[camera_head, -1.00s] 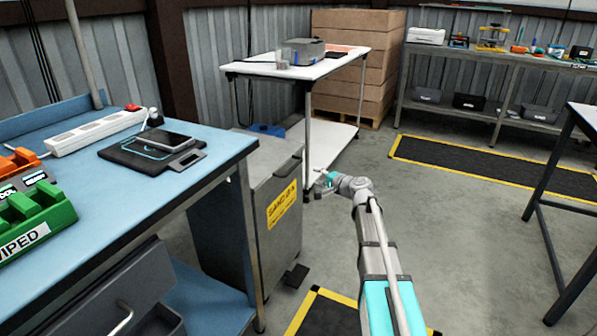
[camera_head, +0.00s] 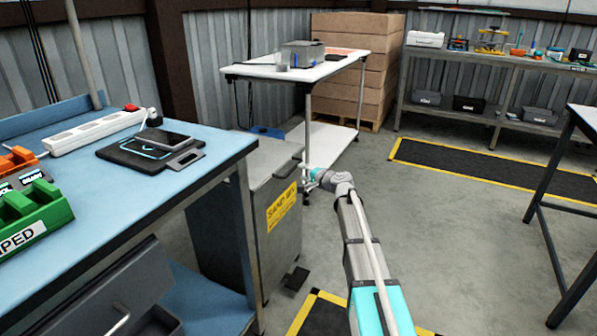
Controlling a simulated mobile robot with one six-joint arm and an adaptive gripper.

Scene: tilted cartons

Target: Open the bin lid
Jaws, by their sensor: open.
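The grey metal bin (camera_head: 272,250) stands at the right end of the blue workbench, with a yellow label on its front and a dark pedal at its foot. Its lid (camera_head: 268,156) is down, and the lid's left part is hidden behind the bench. My gripper (camera_head: 305,174) is at the lid's right front edge, beside a small handle-like part there. It is small in view; whether it touches the lid I cannot tell. Nothing shows between its fingers.
The blue workbench (camera_head: 215,150) holds a scale, a power strip and green and orange holders, close left of the bin. A white table (camera_head: 290,72) stands behind the bin. Open floor (camera_head: 430,240) lies to the right, with a dark table frame at the right edge.

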